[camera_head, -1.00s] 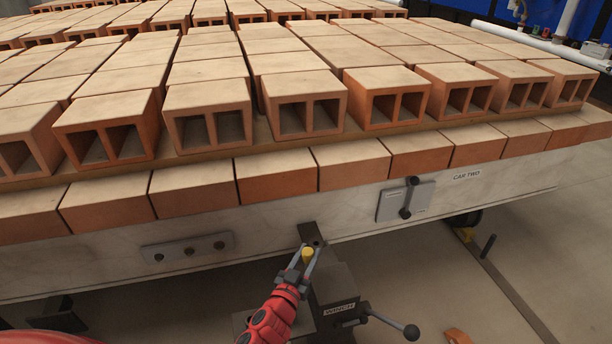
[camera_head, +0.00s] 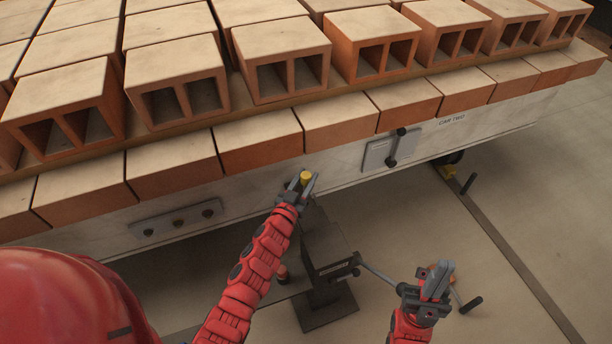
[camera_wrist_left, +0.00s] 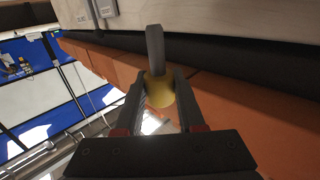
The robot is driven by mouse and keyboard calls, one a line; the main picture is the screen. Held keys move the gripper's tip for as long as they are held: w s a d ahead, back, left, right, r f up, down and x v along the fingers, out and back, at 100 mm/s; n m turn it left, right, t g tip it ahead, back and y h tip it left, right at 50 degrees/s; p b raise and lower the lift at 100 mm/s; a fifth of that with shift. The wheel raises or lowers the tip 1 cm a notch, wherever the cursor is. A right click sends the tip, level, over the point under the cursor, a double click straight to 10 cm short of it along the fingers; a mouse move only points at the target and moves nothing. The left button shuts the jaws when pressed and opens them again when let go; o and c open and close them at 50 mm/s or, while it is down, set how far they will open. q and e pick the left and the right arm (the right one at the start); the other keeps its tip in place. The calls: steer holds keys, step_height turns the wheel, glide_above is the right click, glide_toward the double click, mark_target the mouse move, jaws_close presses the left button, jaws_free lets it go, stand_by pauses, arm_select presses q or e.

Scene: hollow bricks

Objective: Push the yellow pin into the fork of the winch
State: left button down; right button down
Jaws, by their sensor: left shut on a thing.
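The yellow pin (camera_head: 305,177) is between the fingertips of my left gripper (camera_head: 306,184), in front of the car's pale side. It also shows in the left wrist view (camera_wrist_left: 159,92), with a dark grey rounded bar beyond it. I cannot tell whether that bar is part of the pin or of the fork. The dark winch (camera_head: 328,250) stands below and right of the left gripper. Its fork is mostly hidden by that gripper, so I cannot tell whether the pin is inside it. My right gripper (camera_head: 434,279) is near the winch handle; its opening is unclear.
Car two (camera_head: 290,180) carries rows of hollow bricks (camera_head: 280,50) above solid ones. A latch plate (camera_head: 378,155) and a plate with bolts (camera_head: 162,228) are on its side. A floor rail (camera_head: 515,255) runs at right, with open floor around it.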

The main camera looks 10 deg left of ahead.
arm_select(q)
steer(key=shift+f+b, duration=1.9)
steer(key=shift+f, duration=0.95)
steer(key=shift+p, duration=0.4)
steer(key=shift+f+b, duration=1.3)
steer(key=shift+f, duration=0.4)
steer(key=shift+c, duration=2.2)
jaws_free()
steer(key=r+p, duration=0.1)
steer(key=r, duration=0.1)
steer(key=r+p, duration=0.1)
steer(key=r, duration=0.1)
steer(key=shift+s+d, duration=0.1)
steer(key=shift+s, duration=0.1)
steer(key=s+d, duration=0.1)
steer(key=s, duration=0.4)
steer(key=s+d+p, duration=0.1)
steer(key=s, duration=0.4)
steer(key=s+d+r, duration=0.1)
steer(key=s, duration=0.4)
steer(key=shift+s+p, duration=0.15)
steer(key=shift+p, duration=0.2)
